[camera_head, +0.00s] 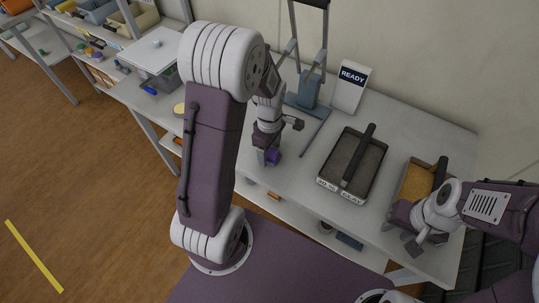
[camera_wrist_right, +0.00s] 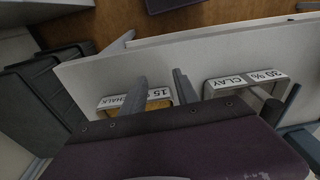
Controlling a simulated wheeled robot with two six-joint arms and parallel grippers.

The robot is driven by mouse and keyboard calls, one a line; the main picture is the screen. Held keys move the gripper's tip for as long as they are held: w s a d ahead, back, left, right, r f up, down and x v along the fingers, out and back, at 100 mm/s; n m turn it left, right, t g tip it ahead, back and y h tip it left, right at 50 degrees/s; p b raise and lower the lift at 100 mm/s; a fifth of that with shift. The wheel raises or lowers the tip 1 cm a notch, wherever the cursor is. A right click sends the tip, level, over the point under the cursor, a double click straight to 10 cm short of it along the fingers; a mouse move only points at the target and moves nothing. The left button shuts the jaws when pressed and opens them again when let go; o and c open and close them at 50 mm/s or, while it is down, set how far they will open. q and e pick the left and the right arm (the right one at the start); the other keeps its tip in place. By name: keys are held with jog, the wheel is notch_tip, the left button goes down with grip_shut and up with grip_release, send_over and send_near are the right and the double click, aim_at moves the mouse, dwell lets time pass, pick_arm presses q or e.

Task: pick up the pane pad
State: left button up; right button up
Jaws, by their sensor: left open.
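A small purple block-like item (camera_head: 273,157) is on the near part of the bench, right below my left gripper. It may be the pane pad, but I cannot tell for sure. My left gripper (camera_head: 279,141) is open over it, its fingers apart; whether they touch it is not clear. My right gripper (camera_head: 424,244) is at the bench's near right, by the tray of yellow-brown material. In the right wrist view my right gripper (camera_wrist_right: 160,84) has its two fingers apart with nothing held between them.
The clay tray (camera_head: 322,183) with dark soil and a dark bar stands mid-bench. The yellow-brown tray (camera_head: 411,165), labelled chalk in the right wrist view, is at right. A READY sign (camera_head: 351,88) and a blue-grey lever stand (camera_head: 309,90) are behind. A side bench (camera_head: 130,92) holds bins.

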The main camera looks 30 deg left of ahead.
pick_arm(q)
grip_shut()
dwell(0.3)
notch_tip(320, 180, up, 4)
jog(key=shift+r+p, duration=0.25)
jog(key=shift+p, duration=0.3)
pick_arm(e)
jog(key=shift+r, duration=0.6)
pick_arm(q)
jog(key=d+r+p, duration=0.1)
jog(key=d+r, duration=0.5)
jog(key=d, duration=0.5)
jog(key=shift+d+r, duration=0.25)
jog(key=shift+d, duration=0.1)
pick_arm(e)
jog(key=shift+r, duration=0.45)
